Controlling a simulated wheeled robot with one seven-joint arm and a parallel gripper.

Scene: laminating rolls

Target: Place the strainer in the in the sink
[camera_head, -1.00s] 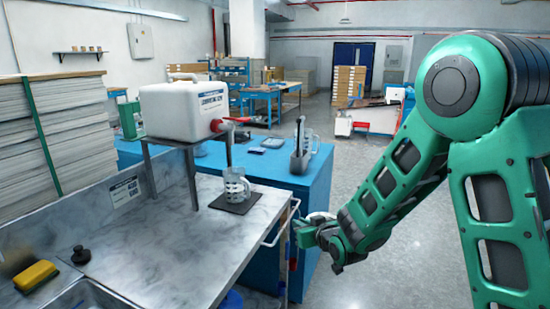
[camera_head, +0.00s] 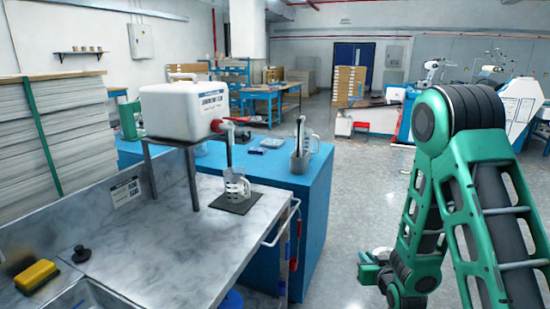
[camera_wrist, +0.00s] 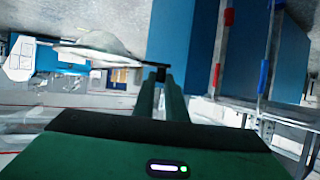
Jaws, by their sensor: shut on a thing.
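My gripper (camera_head: 366,270) is at the lower right in the head view, over the floor to the right of the counters. In the wrist view its fingers (camera_wrist: 160,74) are shut on a pale, shallow, rimmed thing (camera_wrist: 100,46), which appears to be the strainer. It also shows as a small pale shape (camera_head: 380,253) beside the gripper in the head view.
A yellow sponge (camera_head: 37,276) and a black knobbed stopper (camera_head: 81,254) lie by the sink. Floor behind is open.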

